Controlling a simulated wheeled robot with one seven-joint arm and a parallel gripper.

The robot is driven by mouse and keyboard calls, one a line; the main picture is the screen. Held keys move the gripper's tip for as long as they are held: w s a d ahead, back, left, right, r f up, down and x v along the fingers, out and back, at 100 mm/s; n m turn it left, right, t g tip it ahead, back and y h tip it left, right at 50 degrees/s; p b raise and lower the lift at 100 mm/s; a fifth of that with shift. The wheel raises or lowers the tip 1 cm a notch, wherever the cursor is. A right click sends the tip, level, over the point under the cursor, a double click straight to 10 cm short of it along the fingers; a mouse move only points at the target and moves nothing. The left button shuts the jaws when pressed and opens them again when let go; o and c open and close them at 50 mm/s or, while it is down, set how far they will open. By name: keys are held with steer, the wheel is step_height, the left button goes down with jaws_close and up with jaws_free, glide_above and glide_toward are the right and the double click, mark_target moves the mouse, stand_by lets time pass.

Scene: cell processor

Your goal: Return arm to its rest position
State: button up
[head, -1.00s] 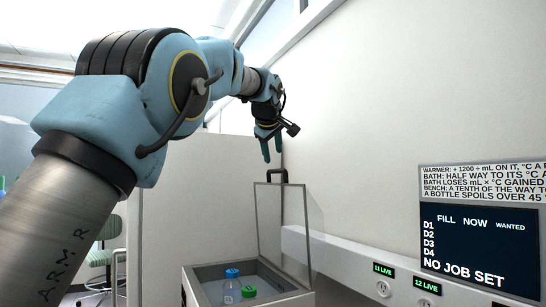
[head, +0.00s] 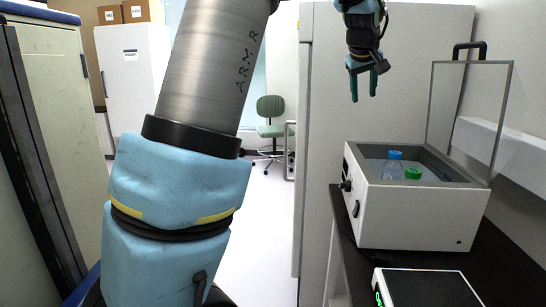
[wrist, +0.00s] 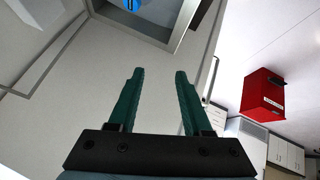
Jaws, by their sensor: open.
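My arm (head: 190,150) rises through the head view, with its upper part out of the picture. My gripper (head: 363,97) hangs at the upper right, pointing down, in front of a pale panel and to the left of the bath. In the wrist view my gripper (wrist: 157,75) shows two green fingers spread apart with nothing between them. The open bath (head: 410,215) is a white box on a dark bench, with its clear lid raised. A bottle with a blue cap (head: 394,165) and a green cap (head: 413,174) show inside it.
A black-topped device (head: 430,290) stands on the bench (head: 350,260) in front of the bath. A pale cabinet (head: 60,130) stands at the left. A green chair (head: 270,117) and a white fridge (head: 130,75) are farther back. A red box (wrist: 262,95) shows in the wrist view.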

steer(key=s+a+f+g+y, duration=0.2)
steer(key=s+a+f, duration=0.1)
steer(key=a+f, duration=0.85)
steer(key=s+a+f+m+g, duration=0.1)
steer(key=s+a+f, duration=0.6)
steer(key=s+a, duration=0.3)
steer(key=s+a+f+m+g+y, duration=0.1)
steer(key=s+a+f+g, duration=0.1)
steer(key=s+a+f, duration=0.5)
steer(key=s+a, duration=0.3)
steer(key=s, duration=0.1)
steer(key=shift+f, duration=0.4)
steer(key=shift+w, duration=0.15)
stand_by(0.4)
